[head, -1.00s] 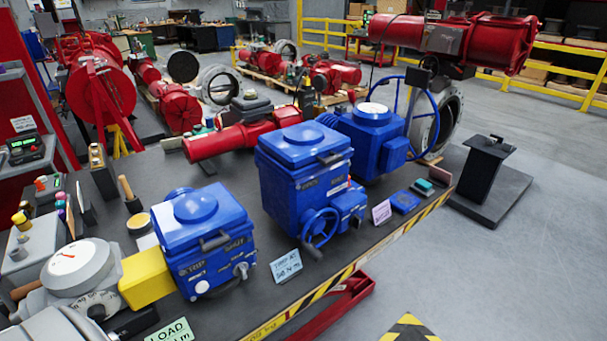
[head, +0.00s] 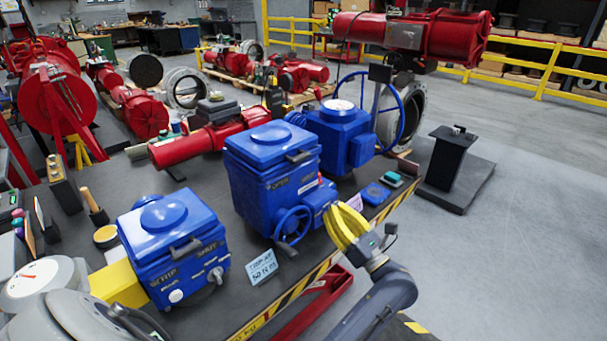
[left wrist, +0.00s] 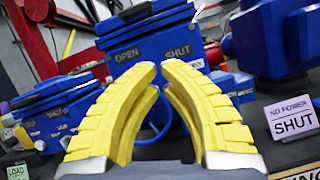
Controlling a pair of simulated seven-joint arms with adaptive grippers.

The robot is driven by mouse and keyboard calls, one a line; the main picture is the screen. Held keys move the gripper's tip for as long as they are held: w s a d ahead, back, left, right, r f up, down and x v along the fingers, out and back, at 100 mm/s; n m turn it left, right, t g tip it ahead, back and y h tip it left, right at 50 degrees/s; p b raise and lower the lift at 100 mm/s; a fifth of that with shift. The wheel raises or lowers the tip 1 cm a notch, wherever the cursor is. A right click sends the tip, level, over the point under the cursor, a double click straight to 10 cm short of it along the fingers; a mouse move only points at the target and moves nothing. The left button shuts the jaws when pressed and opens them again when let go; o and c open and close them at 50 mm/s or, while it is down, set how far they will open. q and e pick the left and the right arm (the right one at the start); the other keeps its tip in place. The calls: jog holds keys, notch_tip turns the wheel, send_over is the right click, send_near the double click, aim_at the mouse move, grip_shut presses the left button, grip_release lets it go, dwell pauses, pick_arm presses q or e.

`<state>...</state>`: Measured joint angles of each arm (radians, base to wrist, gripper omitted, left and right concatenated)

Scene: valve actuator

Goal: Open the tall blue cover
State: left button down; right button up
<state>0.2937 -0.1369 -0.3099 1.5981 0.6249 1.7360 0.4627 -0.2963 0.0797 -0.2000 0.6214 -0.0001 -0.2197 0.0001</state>
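The tall blue cover (head: 265,150) is the lid of the middle blue box (head: 262,195). It lies flat and closed, with a dark handle (head: 299,156) at its front right edge. My left gripper (head: 340,222) has yellow fingers and is just right of this box's handwheel (head: 292,224), lower than the cover. In the left wrist view the fingers (left wrist: 159,72) stand slightly apart at the tips, with nothing between them. Behind them is the box front marked OPEN and SHUT (left wrist: 155,50). The fingers hide part of the box. My right gripper is not in view.
A lower blue box (head: 170,250) stands to the left and a blue actuator (head: 342,140) behind to the right. A card (head: 262,268) stands in front of the middle box.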

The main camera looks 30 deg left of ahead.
aim_at(295, 171)
pick_arm(q)
jog(key=a+r+n, duration=0.1)
jog(key=a, duration=0.2)
jog(key=a+r+n+g, duration=0.1)
jog(key=a, duration=0.3)
jog(key=w+a+r+n+g+h, duration=0.1)
jog(key=a+r+n, duration=0.1)
jog(key=a, duration=0.1)
jog(key=shift+w+a, duration=0.1)
jog(key=shift+a, duration=0.05)
jog(key=shift+r, duration=1.9)
jog(key=shift+r, duration=0.15)
